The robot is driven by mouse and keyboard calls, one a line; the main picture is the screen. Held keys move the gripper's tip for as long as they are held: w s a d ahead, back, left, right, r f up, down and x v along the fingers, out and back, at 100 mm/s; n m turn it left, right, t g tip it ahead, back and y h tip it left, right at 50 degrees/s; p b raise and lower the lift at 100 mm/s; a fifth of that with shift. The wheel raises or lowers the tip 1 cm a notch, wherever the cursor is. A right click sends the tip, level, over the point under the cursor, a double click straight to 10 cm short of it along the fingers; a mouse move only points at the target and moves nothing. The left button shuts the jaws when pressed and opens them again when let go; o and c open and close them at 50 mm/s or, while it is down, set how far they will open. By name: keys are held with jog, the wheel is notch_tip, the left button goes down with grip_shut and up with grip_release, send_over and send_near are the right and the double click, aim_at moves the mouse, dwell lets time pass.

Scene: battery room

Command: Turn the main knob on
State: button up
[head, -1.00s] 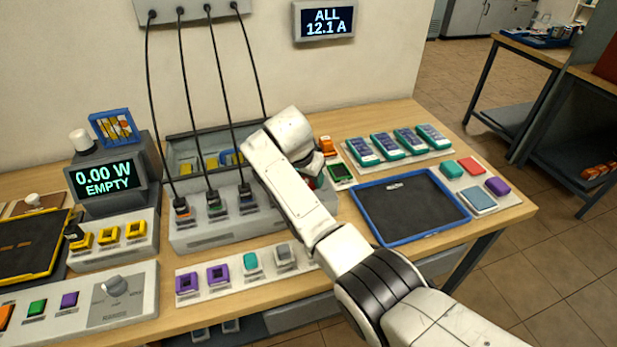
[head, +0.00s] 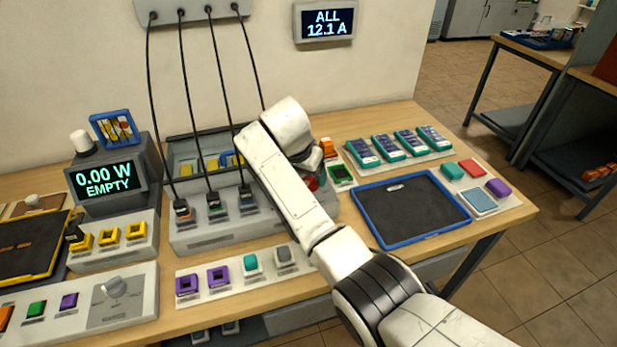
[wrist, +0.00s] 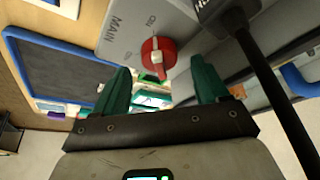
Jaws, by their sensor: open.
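The main knob (wrist: 150,50) is red with a pale bar across it. It sits on a grey panel (wrist: 130,28) marked MAIN and ON in the wrist view. The ON mark lies above the knob in that picture; the bar runs roughly up and down, and I cannot tell which end is its pointer. My gripper (wrist: 161,66) is open, its two green fingers apart. The knob shows just beyond the gap between the fingertips, not gripped. In the head view a bit of the red knob (head: 322,178) shows beside my arm, which hides my fingers.
Black cables with plugs (head: 214,203) hang at the left of the panel; one plug (wrist: 228,12) is close to the right finger in the wrist view. A blue-rimmed tray (head: 408,241) lies to the right. A grey selector knob (head: 115,287) is at front left.

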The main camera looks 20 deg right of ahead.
jog(key=v, duration=0.8)
jog(key=shift+b, duration=0.45)
jog(key=shift+f, duration=0.1)
